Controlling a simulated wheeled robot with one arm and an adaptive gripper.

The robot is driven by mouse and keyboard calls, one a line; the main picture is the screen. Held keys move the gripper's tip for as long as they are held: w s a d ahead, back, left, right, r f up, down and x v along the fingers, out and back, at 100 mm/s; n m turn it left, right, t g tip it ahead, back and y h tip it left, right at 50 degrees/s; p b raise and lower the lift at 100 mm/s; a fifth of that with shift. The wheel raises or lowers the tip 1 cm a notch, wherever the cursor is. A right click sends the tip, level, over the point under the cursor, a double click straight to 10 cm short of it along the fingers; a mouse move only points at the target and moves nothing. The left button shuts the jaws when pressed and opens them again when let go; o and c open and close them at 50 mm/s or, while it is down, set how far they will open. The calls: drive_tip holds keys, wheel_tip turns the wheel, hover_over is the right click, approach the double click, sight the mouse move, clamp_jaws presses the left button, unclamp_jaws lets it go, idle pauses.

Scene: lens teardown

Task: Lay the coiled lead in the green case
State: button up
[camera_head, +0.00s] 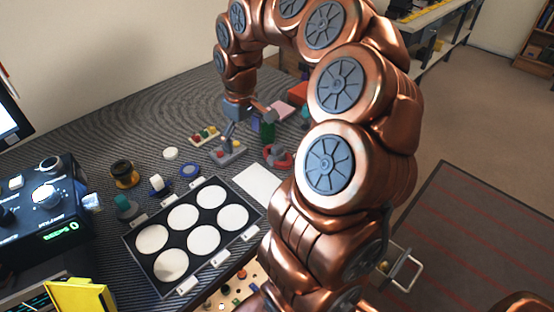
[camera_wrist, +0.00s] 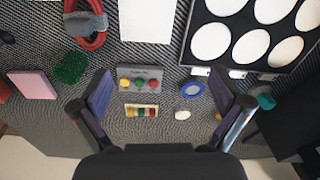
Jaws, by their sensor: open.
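The coiled lead (camera_wrist: 92,40) is a red coil with a grey piece across its middle, at the top left of the wrist view. In the head view the coiled lead (camera_head: 285,160) lies on the dark striped mat, partly hidden by my arm. A dark green block-like thing (camera_wrist: 72,67), perhaps the green case, lies close to the coil; I cannot tell whether it is open. It also shows in the head view (camera_head: 268,132). My gripper (camera_wrist: 161,76) is open and empty, above the mat to one side of both. In the head view my gripper (camera_head: 246,120) is partly hidden.
A dark tray (camera_head: 140,262) with several white discs stands near the front. A grey panel with coloured knobs (camera_wrist: 140,72), a small coloured block row (camera_wrist: 141,111) and a blue ring (camera_wrist: 193,90) lie under the gripper. A pink block (camera_wrist: 32,85) is beside the green thing.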

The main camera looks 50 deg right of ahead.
drive_tip(key=m, duration=0.2)
hover_over(278, 146)
drive_tip(key=f, duration=0.3)
drive_tip(key=f+b, duration=0.1)
drive_tip(key=f, duration=0.2)
drive_tip(key=shift+w+d, duration=0.1)
drive_tip(key=shift+w, duration=0.1)
drive_tip(key=shift+s+d+f, duration=0.1)
drive_tip(key=shift+d+f, duration=0.1)
drive_tip(key=shift+f, duration=0.55)
drive_tip(key=shift+a+f+p, duration=0.2)
drive_tip(key=shift+f+p, duration=0.05)
drive_tip(key=shift+f, duration=1.4)
drive_tip(key=shift+a+f+p, duration=0.15)
drive_tip(key=shift+f+p, duration=0.1)
drive_tip(key=shift+f, duration=1.35)
drive_tip(key=c, duration=1.4)
drive_tip(key=shift+r, duration=0.15)
drive_tip(key=shift+r+b, duration=0.3)
drive_tip(key=shift+r, duration=1.4)
drive_tip(key=s+b, duration=0.1)
drive_tip(key=s, duration=0.4)
drive_tip(key=s+a+r, duration=0.1)
drive_tip(key=s, duration=0.4)
drive_tip(key=s+a+b, duration=0.1)
drive_tip(key=s, duration=0.5)
drive_tip(key=shift+r+b, duration=0.2)
drive_tip(key=shift+b, duration=0.1)
